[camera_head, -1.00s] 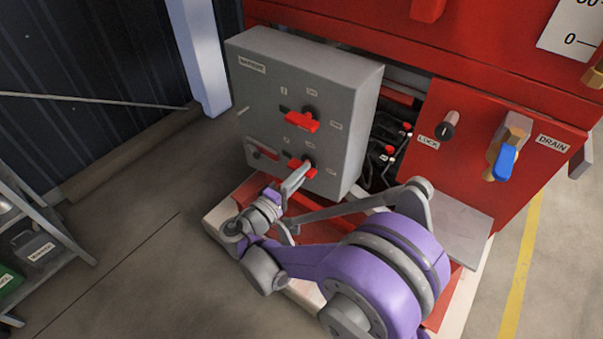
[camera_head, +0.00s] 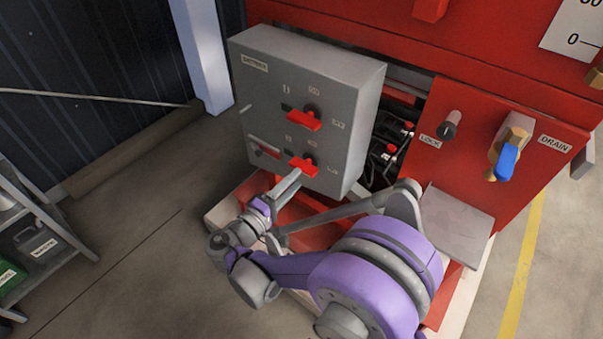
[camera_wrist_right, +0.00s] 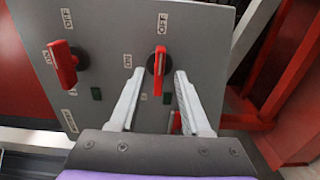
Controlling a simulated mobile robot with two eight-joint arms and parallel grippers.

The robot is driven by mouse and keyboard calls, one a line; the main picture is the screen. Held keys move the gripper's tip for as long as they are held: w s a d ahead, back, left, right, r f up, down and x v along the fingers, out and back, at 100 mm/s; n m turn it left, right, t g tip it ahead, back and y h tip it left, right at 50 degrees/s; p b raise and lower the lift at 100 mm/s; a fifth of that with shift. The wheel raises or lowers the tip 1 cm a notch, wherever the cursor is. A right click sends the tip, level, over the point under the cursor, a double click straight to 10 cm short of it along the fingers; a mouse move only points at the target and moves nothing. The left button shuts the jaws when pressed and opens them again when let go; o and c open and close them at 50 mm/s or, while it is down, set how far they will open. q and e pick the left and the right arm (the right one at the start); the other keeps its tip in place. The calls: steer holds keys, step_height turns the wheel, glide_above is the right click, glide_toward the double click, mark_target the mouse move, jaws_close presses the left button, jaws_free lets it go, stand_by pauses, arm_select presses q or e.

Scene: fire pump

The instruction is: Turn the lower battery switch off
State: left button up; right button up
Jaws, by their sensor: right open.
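The grey battery box (camera_head: 345,105) carries two red-handled rotary switches, one above the other. The upper battery switch (camera_head: 304,120) is clear of the gripper, and the lower battery switch (camera_head: 303,166) is just beyond my right gripper (camera_head: 296,176). In the right wrist view, the lower switch (camera_wrist_right: 158,72) lies between the tips of my open right gripper (camera_wrist_right: 159,76), with a gap on both sides. Its handle runs up and down there, between the gripper's fingers. The upper switch (camera_wrist_right: 66,63) is to its left. ON and OFF labels sit beside both. My left gripper is out of view.
A small red part (camera_head: 265,152) is on the box's lower left. Cables and a red panel with a lock knob (camera_head: 447,131) and a blue drain lever (camera_head: 506,162) are to the right. A shelf (camera_head: 50,250) is at left; open floor lies between.

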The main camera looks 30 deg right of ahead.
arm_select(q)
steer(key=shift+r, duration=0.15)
arm_select(e)
steer(key=v, duration=0.6)
steer(key=shift+s+a, duration=0.15)
steer(key=shift+a, duration=0.05)
steer(key=shift+d, duration=0.1)
steer(key=s+d+f+g+y, duration=0.3)
steer(key=s+d+f+y, duration=0.2)
steer(key=s+d+y, duration=0.2)
steer(key=s+a+f+m+y, duration=0.4)
steer(key=s+a+y, duration=0.3)
steer(key=s+y, duration=0.3)
arm_select(q)
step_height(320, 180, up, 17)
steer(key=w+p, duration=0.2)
steer(key=p, duration=1.3)
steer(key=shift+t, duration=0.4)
arm_select(e)
step_height(320, 180, up, 17)
steer(key=w+t, duration=0.1)
steer(key=shift+w+a+t, duration=0.15)
steer(key=shift+w+t, duration=0.05)
steer(key=shift+t, duration=0.1)
